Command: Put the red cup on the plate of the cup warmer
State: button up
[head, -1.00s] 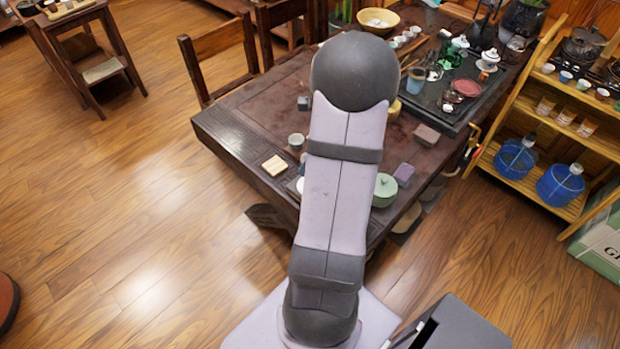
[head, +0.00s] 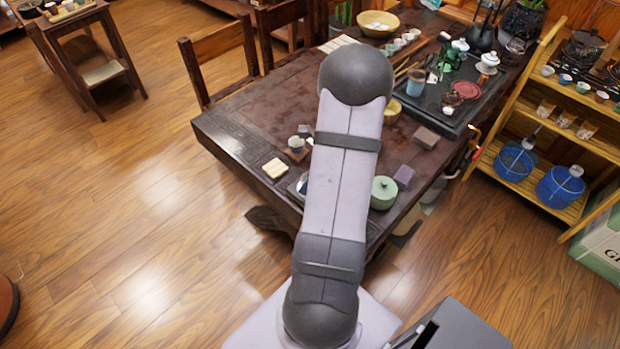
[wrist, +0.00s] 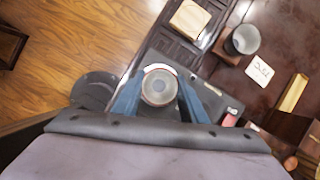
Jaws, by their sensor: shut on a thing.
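My gripper (wrist: 160,86) shows in the wrist view, its two blue fingers shut on a cup (wrist: 158,88). From above I see mostly the cup's round greyish inside, so its red colour hardly shows. The cup warmer (wrist: 205,92) is a dark flat device behind and below the cup, with a pale plate (wrist: 160,68) partly hidden by the cup. I cannot tell whether the cup touches the plate. In the head view the warmer (head: 297,187) peeks out left of my arm near the table edge; my arm hides the gripper and the held cup.
A grey cup (wrist: 243,40) on a dark coaster and a light wooden square (wrist: 190,18) lie near the warmer. The table's left middle (head: 262,110) is clear.

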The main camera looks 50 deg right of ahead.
jog(key=shift+f, duration=0.2)
jog(key=o, duration=1)
jog(key=shift+r, duration=0.1)
jog(key=v, duration=1.2)
jog(key=shift+r+b, duration=0.15)
jog(key=shift+b, duration=0.2)
